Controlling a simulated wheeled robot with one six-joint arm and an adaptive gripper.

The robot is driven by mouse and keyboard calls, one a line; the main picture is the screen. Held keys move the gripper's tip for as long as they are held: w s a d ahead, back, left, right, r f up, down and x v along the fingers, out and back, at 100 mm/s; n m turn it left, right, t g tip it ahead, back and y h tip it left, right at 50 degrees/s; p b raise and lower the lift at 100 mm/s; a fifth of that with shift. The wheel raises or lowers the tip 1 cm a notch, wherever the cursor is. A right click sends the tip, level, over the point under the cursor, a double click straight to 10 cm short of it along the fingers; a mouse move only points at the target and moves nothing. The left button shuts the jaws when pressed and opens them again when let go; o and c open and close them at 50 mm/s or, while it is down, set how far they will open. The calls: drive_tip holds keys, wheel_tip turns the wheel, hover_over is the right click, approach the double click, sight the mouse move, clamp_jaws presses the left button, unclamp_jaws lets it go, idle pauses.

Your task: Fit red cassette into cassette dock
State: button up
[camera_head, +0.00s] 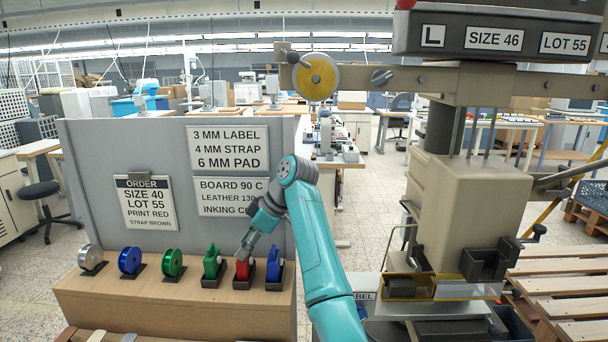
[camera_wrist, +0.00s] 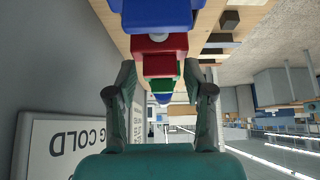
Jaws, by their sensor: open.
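The red cassette (camera_head: 243,269) stands upright in a black holder on the wooden bench, between a green cassette (camera_head: 211,262) and a blue one (camera_head: 273,266). My gripper (camera_head: 246,244) is open and comes down at its top. In the wrist view the red cassette (camera_wrist: 158,44) lies ahead between the two spread fingers (camera_wrist: 168,78); I cannot tell whether they touch it. A black slotted block (camera_head: 486,263) on the front of the beige press at right looks like the cassette dock; it appears empty.
Silver, blue and green spools (camera_head: 131,261) stand left on the bench (camera_head: 160,305). A grey panel (camera_head: 90,170) with signs rises behind them. The order sign (camera_head: 146,203) reads size 40, lot 55, print red. A slatted wooden surface (camera_head: 565,285) lies right of the press.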

drive_tip(key=c, duration=0.8)
drive_tip(key=shift+r, duration=0.1)
drive_tip(key=shift+r, duration=2.95)
